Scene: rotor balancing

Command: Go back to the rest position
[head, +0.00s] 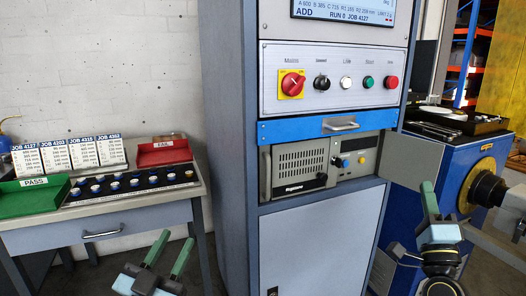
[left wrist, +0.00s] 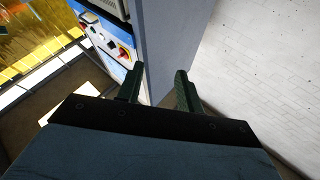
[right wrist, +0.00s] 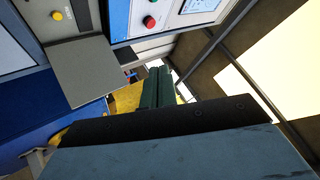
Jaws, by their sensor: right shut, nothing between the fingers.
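My left gripper (head: 168,255) is low in front of the table and the cabinet in the head view. Its two green fingers are apart with nothing between them. In the left wrist view its fingers (left wrist: 158,88) stand apart in front of the cabinet's side. My right gripper (head: 429,200) is at the right, in front of the blue machine, with its fingers together. In the right wrist view its fingers (right wrist: 157,88) are side by side and hold nothing. Neither gripper touches anything that I can see.
A grey-blue cabinet (head: 316,248) with a control panel (head: 333,105) stands in the middle. A table (head: 120,215) at left carries a green PASS tray (head: 30,203), a red tray (head: 165,155), job cards and a black weight tray (head: 130,195). A blue machine (head: 425,180) stands at right.

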